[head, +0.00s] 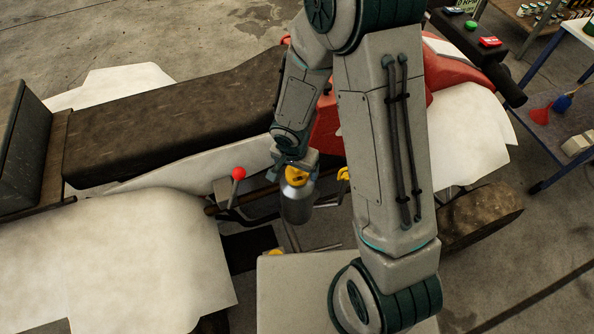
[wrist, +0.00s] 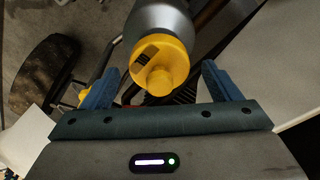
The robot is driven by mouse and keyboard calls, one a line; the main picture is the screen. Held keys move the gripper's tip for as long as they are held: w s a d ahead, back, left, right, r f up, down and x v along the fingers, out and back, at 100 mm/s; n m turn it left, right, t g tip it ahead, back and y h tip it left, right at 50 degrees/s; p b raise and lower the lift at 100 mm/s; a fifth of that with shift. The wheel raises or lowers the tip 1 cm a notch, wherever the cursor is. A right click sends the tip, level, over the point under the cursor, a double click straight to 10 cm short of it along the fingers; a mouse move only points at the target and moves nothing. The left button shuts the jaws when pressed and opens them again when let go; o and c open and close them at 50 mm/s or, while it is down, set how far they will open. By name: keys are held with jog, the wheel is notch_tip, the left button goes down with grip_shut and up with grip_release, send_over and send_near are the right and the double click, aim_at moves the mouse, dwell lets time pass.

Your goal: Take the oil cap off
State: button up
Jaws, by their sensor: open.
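The yellow oil cap (head: 296,174) sits on top of a silver-grey cylinder (head: 297,206) on the side of the vehicle. In the wrist view the cap (wrist: 172,53) has a round knob at its near edge and a dark patch on its face, with the cylinder (wrist: 160,19) behind it. My gripper (head: 294,166) is at the top of the cylinder in the head view. In the wrist view my gripper (wrist: 161,63) is open, with one blue finger on each side of the cap and a visible gap to both. Depth between fingertips and cap is hard to judge.
A lever with a red ball (head: 238,173) stands just left of the cylinder. Another yellow part (head: 343,174) is close on the right. White fenders (head: 130,250) and a dark seat-like bench (head: 165,122) lie to the left. A blue-framed shelf (head: 560,120) stands at the far right.

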jog(key=c, duration=1)
jog(key=shift+r, duration=0.1)
